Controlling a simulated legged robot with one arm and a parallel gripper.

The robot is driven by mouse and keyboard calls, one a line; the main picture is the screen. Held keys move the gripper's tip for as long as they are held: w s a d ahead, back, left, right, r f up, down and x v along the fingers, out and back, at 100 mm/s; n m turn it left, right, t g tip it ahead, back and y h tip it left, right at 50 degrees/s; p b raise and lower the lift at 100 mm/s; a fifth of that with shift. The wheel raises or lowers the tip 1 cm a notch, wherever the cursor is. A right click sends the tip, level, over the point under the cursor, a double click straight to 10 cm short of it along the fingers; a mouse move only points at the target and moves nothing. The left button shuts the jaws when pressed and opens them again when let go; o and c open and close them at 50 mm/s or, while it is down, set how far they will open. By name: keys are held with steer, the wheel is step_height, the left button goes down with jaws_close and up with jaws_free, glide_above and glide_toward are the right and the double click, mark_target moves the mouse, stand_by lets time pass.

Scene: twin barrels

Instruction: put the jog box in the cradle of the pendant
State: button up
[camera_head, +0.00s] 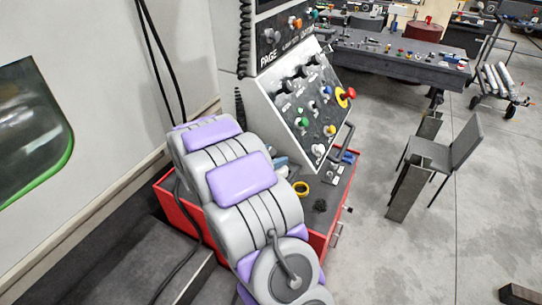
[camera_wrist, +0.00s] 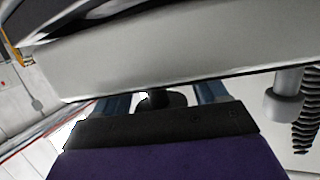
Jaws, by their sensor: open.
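The pendant (camera_head: 305,100) is a light grey console with a sloped dark panel of knobs, coloured buttons and a red stop button. In the wrist view, my gripper (camera_wrist: 162,97) is open, with blue fingers apart under a broad pale grey surface (camera_wrist: 180,62), perhaps the pendant's underside. A dark round knob-like part (camera_wrist: 158,99) shows between the fingers; I cannot tell what it belongs to. In the head view my arm covers most of the gripper. I cannot make out the jog box or the cradle for certain in either view.
A pale machine wall (camera_head: 110,70) is at left. A chair (camera_head: 450,150) and workbench (camera_head: 385,58) stand right. Open floor lies at lower right.

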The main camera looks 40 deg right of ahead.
steer(key=w+v, duration=0.1)
steer(key=v, duration=1.1)
steer(key=w+a+r+n+t+y, duration=0.5)
steer(key=w+a+r+t+y, duration=0.15)
steer(key=w+a+t, duration=0.35)
steer(key=s+a+r+n+y, duration=0.1)
steer(key=s+a+n+y, duration=0.3)
steer(key=a, duration=0.4)
steer(key=s+a+r+n+y, duration=0.1)
steer(key=a+r+n+y, duration=0.15)
steer(key=a+y, duration=0.45)
steer(key=s+a+f+n+g, duration=0.2)
steer(key=s+f+n+g, duration=0.1)
steer(key=s, duration=0.6)
steer(key=s+a+f+n+g, duration=0.2)
steer(key=s+n+g, duration=0.1)
steer(key=s, duration=0.7)
steer(key=s+d+f+g+h, duration=0.1)
steer(key=s+d+g, duration=0.2)
steer(key=s, duration=0.7)
steer(key=s+d+f+g+h, duration=0.2)
steer(key=s+d, duration=0.4)
steer(key=s, duration=0.3)
steer(key=shift+s+d+g+b, duration=0.25)
steer(key=shift+s+g+b, duration=0.15)
steer(key=shift+g, duration=0.5)
